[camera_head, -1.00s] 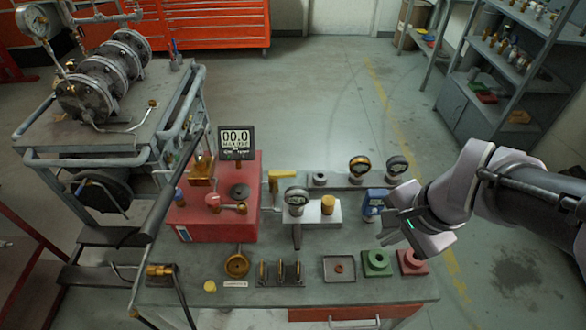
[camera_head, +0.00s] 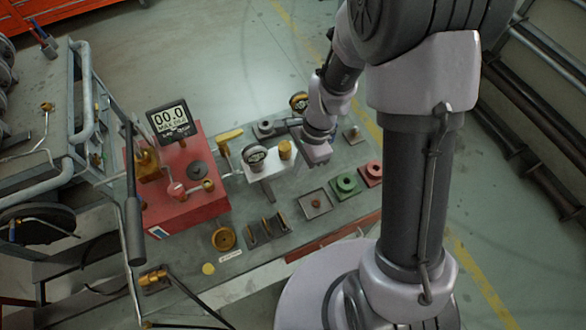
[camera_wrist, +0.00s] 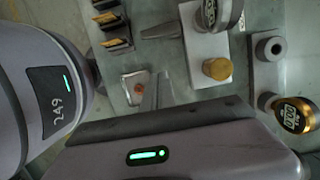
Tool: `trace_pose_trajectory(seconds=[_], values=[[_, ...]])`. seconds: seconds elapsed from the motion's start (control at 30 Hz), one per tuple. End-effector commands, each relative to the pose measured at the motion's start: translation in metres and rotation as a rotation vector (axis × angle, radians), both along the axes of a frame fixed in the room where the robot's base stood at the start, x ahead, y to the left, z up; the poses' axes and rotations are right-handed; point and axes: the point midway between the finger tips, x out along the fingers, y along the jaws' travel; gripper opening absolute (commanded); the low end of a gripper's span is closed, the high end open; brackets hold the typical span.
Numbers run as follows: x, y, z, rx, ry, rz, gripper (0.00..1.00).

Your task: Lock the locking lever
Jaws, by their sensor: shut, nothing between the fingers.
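My gripper (camera_head: 316,152) hangs over the right part of the bench, right of the white block, and is shut and empty. In the wrist view its dark body crosses the lower part, and the fingertips are hard to make out. The white block (camera_head: 278,172) carries a round gauge (camera_head: 254,156), a gold knob (camera_head: 285,149) and a grey lever (camera_head: 268,190) pointing toward the bench front. The lever also shows in the wrist view (camera_wrist: 162,25), apart from the gripper. A yellow handle (camera_head: 229,136) stands left of the block. I cannot tell which part is the locking lever.
A red box (camera_head: 180,205) with a 00.0 display (camera_head: 170,119) stands at left. A shallow tray (camera_head: 315,204), a green block (camera_head: 345,187) and a red block (camera_head: 371,173) line the front right. A cart (camera_head: 85,110) is at far left.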

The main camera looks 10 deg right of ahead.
Motion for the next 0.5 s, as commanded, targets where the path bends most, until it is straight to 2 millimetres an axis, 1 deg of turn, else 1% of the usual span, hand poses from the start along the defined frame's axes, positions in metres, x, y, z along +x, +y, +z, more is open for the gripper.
trace_pose_trajectory(seconds=[0.03, 0.3, 0.4, 0.5], values=[[-0.002, 0.003, -0.017, -0.001, 0.002, 0.003, 0.0], [-0.005, 0.016, -0.074, -0.001, 0.001, 0.002, 0.0], [-0.009, 0.034, -0.07, 0.0, -0.003, 0.006, 0.0], [-0.013, 0.046, -0.068, -0.001, -0.001, 0.004, 0.0]])
